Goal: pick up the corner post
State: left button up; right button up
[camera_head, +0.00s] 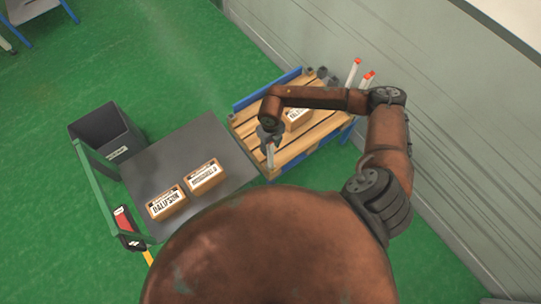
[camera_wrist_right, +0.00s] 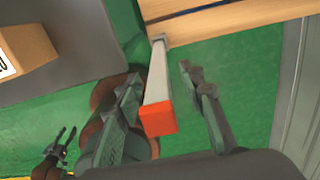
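The corner post (camera_wrist_right: 158,75) is a pale grey post with an orange-red cap, standing at a corner of the wooden pallet (camera_head: 244,123). In the head view the post (camera_head: 270,157) shows just below my right gripper (camera_head: 269,140). In the right wrist view the right gripper (camera_wrist_right: 160,82) is open, with one finger on each side of the post. Gaps show between post and fingers, so it is not gripped. My left gripper (camera_wrist_right: 65,139) shows small at the lower left of the right wrist view, its fingers apart and empty. It is not visible in the head view.
More orange-capped posts (camera_head: 353,71) stand at the pallet's far side by the wall. A cardboard box (camera_head: 297,119) lies on the pallet. A grey cart top (camera_head: 190,143) beside it carries two labelled boxes (camera_head: 204,175). A dark bin (camera_head: 105,132) stands at the cart's far left.

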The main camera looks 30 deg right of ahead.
grip_shut()
dwell(0.4)
dwell(0.4)
